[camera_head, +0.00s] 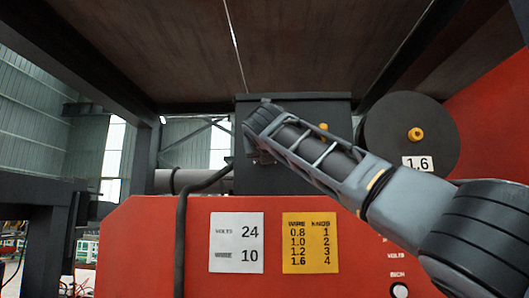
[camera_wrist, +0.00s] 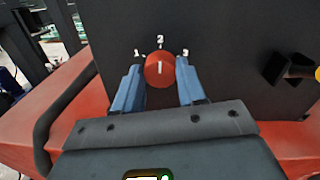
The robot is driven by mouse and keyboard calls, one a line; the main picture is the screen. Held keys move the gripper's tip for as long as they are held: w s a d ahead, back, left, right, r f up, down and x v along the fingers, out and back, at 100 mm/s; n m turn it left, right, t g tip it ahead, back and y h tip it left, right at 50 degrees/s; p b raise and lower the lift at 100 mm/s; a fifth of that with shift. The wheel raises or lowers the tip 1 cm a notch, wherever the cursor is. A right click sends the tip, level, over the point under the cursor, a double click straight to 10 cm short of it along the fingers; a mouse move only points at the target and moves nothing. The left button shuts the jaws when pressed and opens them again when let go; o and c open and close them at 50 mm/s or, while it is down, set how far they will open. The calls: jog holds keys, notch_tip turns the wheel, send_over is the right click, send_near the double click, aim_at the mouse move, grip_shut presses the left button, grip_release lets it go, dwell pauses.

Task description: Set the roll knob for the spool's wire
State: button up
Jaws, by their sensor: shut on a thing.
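The roll knob (camera_wrist: 158,76) is round and red with a white pointer line, on a dark panel. The line points up at the mark 2. A mark 1 is at its upper left, and a small mark at its upper right is hard to read. My gripper (camera_wrist: 159,66) is shut on the knob, one blue-grey finger on each side. The spool (camera_head: 390,132) is dark with a yellow hub, and its label (camera_head: 417,163) reads 1.6. The yellow chart (camera_head: 310,242) pairs wire 0.8, 1.0, 1.2, 1.6 with knob 1, 2, 3, 4. The head view hides the knob behind my arm.
A white card (camera_head: 236,243) on the red housing (camera_head: 150,235) reads volts 24, wire 10. A black cable (camera_head: 181,240) runs down the housing's front. A dark bracket (camera_wrist: 288,69) juts out right of the knob. A dark roof panel spans overhead.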

jog(key=m+p, duration=0.1)
jog(key=m, duration=0.7)
jog(key=m+h+p, duration=0.1)
jog(key=m, duration=0.7)
jog(key=m+p, duration=0.1)
jog(key=m, duration=0.7)
jog(key=shift+d+f+t+h, duration=0.1)
jog(key=shift+f+t+h, duration=0.2)
jog(key=shift+m, duration=0.4)
jog(key=o, duration=1.1)
jog(key=shift+c, duration=0.2)
